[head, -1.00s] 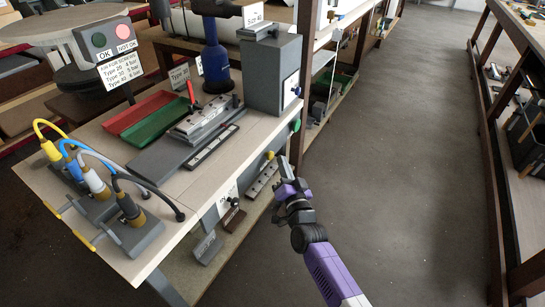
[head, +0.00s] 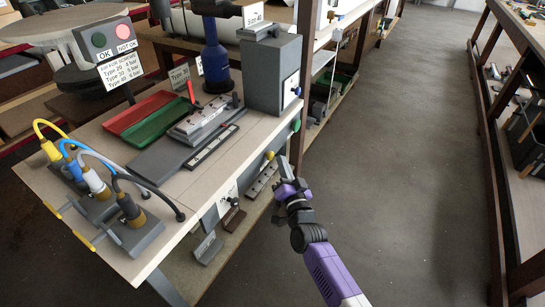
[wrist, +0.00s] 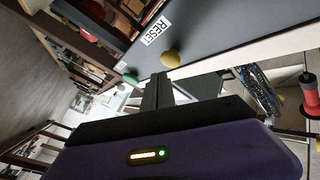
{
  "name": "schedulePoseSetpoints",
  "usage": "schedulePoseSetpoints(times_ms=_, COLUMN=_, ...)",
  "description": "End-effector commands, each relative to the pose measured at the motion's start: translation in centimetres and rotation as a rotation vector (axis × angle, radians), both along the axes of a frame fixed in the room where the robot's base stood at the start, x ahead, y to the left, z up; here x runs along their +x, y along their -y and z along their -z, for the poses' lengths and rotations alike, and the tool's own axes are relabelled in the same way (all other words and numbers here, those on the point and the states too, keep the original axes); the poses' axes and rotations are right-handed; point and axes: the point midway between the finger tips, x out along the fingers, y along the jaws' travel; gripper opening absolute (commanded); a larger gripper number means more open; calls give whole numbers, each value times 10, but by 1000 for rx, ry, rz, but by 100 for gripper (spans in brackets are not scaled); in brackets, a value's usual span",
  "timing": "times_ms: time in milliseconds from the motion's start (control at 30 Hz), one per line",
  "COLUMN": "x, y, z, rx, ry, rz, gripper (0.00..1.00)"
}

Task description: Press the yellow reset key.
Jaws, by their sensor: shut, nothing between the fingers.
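The yellow reset key (head: 269,155) is a small round knob on the front face of the workbench. In the wrist view the yellow knob (wrist: 169,58) sits on a grey panel beside a white label reading RESET (wrist: 156,30). My gripper (head: 281,160) is shut and empty, with its tips just in front of the bench edge, slightly right of the key. In the wrist view the dark fingers (wrist: 157,86) point toward the panel just below and left of the knob. A small gap seems to show between fingertips and key; contact cannot be told for sure.
A green button (head: 295,125) is on the same bench front, farther back. A grey box (head: 273,72) with a blue knob stands above it. The bench top holds a red tray (head: 140,111), a green tray (head: 163,124) and cabled connectors. Open floor (head: 400,180) lies to the right.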

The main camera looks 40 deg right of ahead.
Motion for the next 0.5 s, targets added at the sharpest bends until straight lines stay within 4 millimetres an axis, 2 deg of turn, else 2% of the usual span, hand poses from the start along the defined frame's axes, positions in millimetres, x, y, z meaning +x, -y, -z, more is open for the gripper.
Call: schedulePoseSetpoints(times_ms=500, x=7, y=-3, z=0, rx=0, ry=0, rz=0, gripper=0)
